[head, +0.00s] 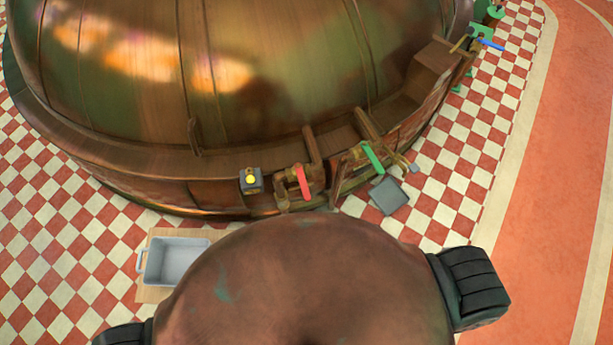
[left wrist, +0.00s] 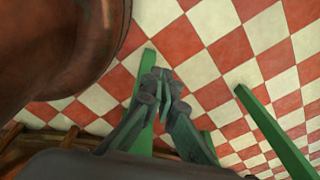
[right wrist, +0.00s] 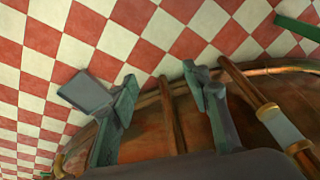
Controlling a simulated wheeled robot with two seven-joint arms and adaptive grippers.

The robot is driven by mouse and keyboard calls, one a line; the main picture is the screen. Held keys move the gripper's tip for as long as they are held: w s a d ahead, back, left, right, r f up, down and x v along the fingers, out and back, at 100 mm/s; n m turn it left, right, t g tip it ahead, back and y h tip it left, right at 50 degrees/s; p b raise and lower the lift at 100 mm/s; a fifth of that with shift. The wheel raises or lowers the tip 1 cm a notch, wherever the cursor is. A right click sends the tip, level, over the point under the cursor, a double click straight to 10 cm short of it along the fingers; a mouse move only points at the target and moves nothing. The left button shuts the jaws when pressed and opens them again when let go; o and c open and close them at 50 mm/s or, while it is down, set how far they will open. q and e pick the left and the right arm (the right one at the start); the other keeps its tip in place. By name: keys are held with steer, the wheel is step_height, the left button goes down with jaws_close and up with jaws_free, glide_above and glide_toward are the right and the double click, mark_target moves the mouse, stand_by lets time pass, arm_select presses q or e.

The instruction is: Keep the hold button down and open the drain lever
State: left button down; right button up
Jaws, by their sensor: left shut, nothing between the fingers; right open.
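A yellow button (head: 250,179) sits on a small dark grey box (head: 256,186) at the front of the big copper kettle (head: 280,60). A red lever (head: 304,182) is on the pipework to its right. A green lever (head: 373,157) is further right. I cannot tell which lever is the drain lever. In the left wrist view, my left gripper (left wrist: 161,82) is shut and empty, above the checkered floor. In the right wrist view, my right gripper (right wrist: 163,80) is open and empty, near the brown kettle surround. Neither gripper shows in the head view.
A grey tub (head: 178,262) stands on a light board at lower left. A dark grey plate (head: 389,196) lies right of the pipework and shows in the right wrist view (right wrist: 86,92). Green bars (left wrist: 275,132) show near the left gripper.

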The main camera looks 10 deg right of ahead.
steer(key=w+a+r+p, duration=0.35)
steer(key=w+r, duration=0.25)
steer(key=r, duration=0.6)
step_height(320, 180, up, 24)
steer(key=g+p, duration=0.2)
steer(key=p, duration=0.6)
glide_above(305, 190)
steer(key=shift+s+a, duration=0.1)
steer(key=shift+a, duration=0.15)
arm_select(q)
step_height(305, 190, up, 13)
arm_select(e)
steer(key=shift+d+h, duration=0.25)
steer(key=shift+h, duration=0.15)
steer(key=shift+d+f, duration=0.1)
steer(key=shift+f+b, duration=0.4)
steer(key=shift+f, duration=0.05)
step_height(305, 190, down, 5)
steer(key=b, duration=0.5)
steer(key=shift+f+b, duration=0.15)
steer(key=shift+b, duration=0.25)
step_height(305, 190, down, 2)
steer(key=shift+f, duration=0.25)
steer(key=shift+f+b, duration=0.3)
steer(key=shift+f, duration=0.1)
arm_select(q)
step_height(305, 190, down, 8)
steer(key=shift+s+r, duration=0.25)
steer(key=shift+s, duration=0.15)
